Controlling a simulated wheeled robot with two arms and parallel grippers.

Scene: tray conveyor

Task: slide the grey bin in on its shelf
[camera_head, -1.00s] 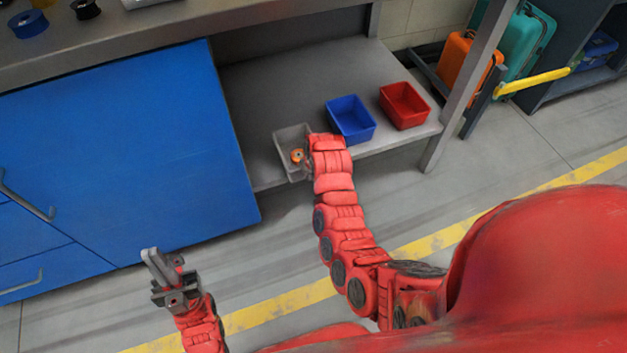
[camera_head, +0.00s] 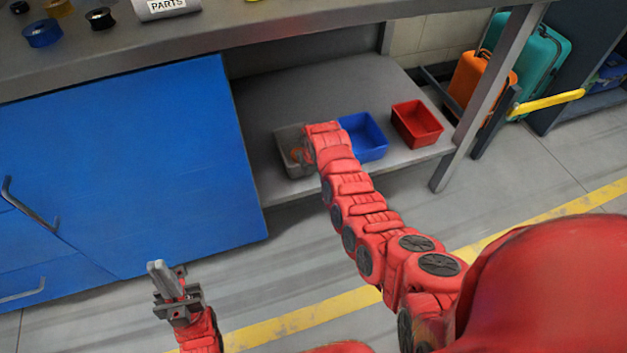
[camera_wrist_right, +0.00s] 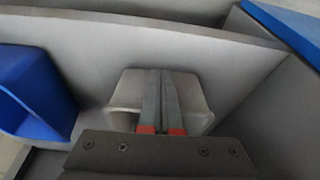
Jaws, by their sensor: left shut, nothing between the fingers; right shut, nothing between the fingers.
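The grey bin (camera_head: 283,141) sits on the lower shelf (camera_head: 262,105), left of the blue bin. Its near side appears to lie just behind the shelf's front edge. In the right wrist view the grey bin (camera_wrist_right: 122,97) is straight ahead, behind my right gripper (camera_wrist_right: 161,72), whose fingers are together and empty. I cannot tell whether they touch the bin. My left gripper (camera_head: 155,266) is shut and empty, low over the floor in front of the blue cabinet.
The blue bin (camera_head: 370,148) and the red bin (camera_head: 428,137) stand to the right on the same shelf. The blue cabinet (camera_head: 130,165) closes off the left. A table leg (camera_head: 490,90) stands at the right end. The shelf behind the bins is clear.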

